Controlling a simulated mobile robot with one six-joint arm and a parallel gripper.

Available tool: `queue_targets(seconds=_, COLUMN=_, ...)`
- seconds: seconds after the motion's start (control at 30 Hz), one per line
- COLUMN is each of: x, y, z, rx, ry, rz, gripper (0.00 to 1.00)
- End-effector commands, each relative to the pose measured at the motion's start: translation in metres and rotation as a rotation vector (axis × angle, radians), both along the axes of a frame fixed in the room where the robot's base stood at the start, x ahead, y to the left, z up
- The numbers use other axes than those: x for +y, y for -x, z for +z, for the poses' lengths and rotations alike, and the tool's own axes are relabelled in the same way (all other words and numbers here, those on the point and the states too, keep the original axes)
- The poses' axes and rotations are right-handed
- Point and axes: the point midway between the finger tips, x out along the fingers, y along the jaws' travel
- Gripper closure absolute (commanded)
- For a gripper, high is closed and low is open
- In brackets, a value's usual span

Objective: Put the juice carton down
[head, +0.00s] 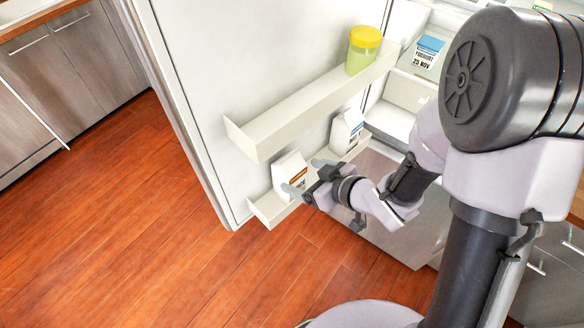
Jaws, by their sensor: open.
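A white carton (287,168) with an orange-brown label, which I take to be the juice carton, stands in the lower shelf (268,212) of the open fridge door. Its print is too small to read. My gripper (304,176) is open close to the carton's right side. One fingertip overlaps the carton in the head view and the other shows just right of it. I cannot tell whether the fingers touch it.
Another white carton (345,133) stands farther back in the lower door shelf. The upper door shelf (290,122) holds a yellow-lidded jar (362,52). A yoghurt carton (428,52) stands inside the fridge. The wooden floor (130,235) is clear at the left.

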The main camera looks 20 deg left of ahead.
Motion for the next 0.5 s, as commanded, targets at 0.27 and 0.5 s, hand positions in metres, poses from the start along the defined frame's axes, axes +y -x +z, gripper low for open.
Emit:
queue_targets(seconds=0.27, x=-0.028, y=0.016, z=0.035, rx=0.010, ry=-0.002, rz=0.003, gripper=0.16)
queue_targets(seconds=0.5, x=-0.037, y=0.023, z=0.034, rx=0.003, ry=0.000, rz=0.002, gripper=0.16)
